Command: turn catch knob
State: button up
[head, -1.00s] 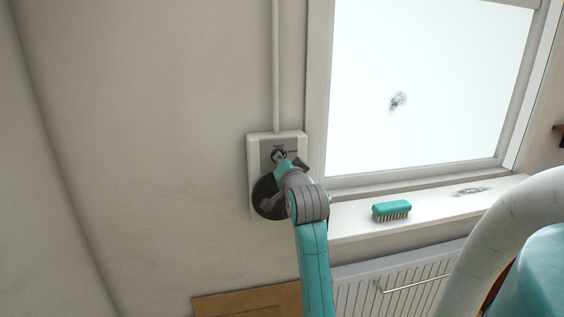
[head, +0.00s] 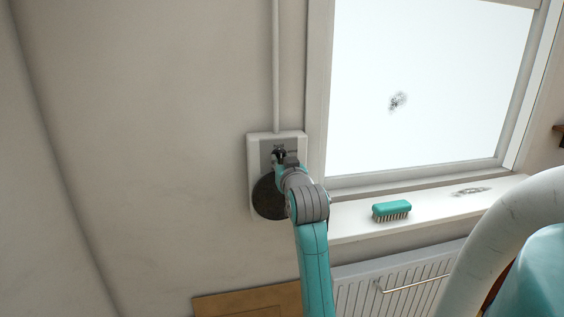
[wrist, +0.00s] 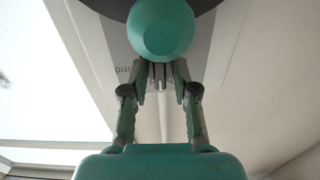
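A white wall box (head: 254,150) with a grey face panel (head: 266,148) is fixed to the wall left of the window. A dark round disc (head: 266,200) sits on its lower part. My gripper (head: 279,155) is at the upper part of the panel and covers most of the catch knob area in the head view. In the wrist view its two fingers (wrist: 160,78) stand apart, on either side of a narrow grey piece (wrist: 159,77). A round teal knob (wrist: 163,32) hides the fingertips, so I cannot tell whether they touch the piece.
A teal brush (head: 391,210) lies on the white window sill (head: 430,212) to the right. A radiator (head: 365,290) is below the sill. A pipe (head: 276,70) runs up from the box. The wall left of the box is clear.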

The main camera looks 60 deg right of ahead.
jog(key=shift+s+a, duration=0.15)
dwell(0.3)
jog(key=shift+v, duration=0.8)
jog(key=v, duration=0.6)
dwell(0.8)
